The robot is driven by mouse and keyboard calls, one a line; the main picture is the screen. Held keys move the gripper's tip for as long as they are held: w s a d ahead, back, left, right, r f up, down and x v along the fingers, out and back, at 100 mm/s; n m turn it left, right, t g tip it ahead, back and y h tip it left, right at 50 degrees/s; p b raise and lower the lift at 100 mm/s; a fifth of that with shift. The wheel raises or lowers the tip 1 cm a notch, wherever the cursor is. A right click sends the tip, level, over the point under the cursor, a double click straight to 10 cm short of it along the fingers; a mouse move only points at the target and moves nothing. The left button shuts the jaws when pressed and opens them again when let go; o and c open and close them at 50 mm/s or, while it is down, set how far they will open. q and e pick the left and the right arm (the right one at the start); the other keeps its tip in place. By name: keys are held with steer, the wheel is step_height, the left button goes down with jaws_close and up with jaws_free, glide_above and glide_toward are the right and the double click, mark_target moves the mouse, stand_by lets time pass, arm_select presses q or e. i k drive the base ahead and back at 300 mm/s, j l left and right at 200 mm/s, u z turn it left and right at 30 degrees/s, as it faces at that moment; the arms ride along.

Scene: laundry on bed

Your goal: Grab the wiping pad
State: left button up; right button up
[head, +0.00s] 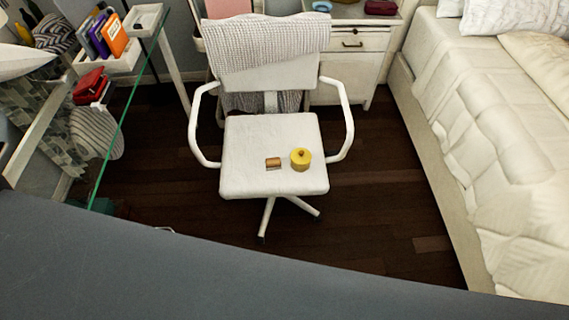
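Two small objects lie on the white seat of an office chair (249,141) in the middle of the head view. One is a round yellow object (300,159) with a small knob or hole on top. The other is a small brown and tan block-like object (273,163) just left of it, apart from it. I cannot tell for sure which of them, if either, is the wiping pad. Neither of my grippers is in view.
The chair has white armrests on both sides and a knitted cloth (265,42) over its back. A bed (500,130) stands at right, a glass-topped desk (125,120) at left, a white cabinet (345,65) behind. Dark wooden floor (390,200) is bare between chair and bed.

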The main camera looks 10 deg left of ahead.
mark_target(271, 164)
steer(key=i+j, duration=0.1)
steer(key=j, duration=0.2)
steer(key=i+j, duration=0.15)
steer(key=j, duration=0.15)
steer(key=i+j, duration=0.1)
steer(key=j, duration=0.2)
steer(key=i+l+z, duration=0.55)
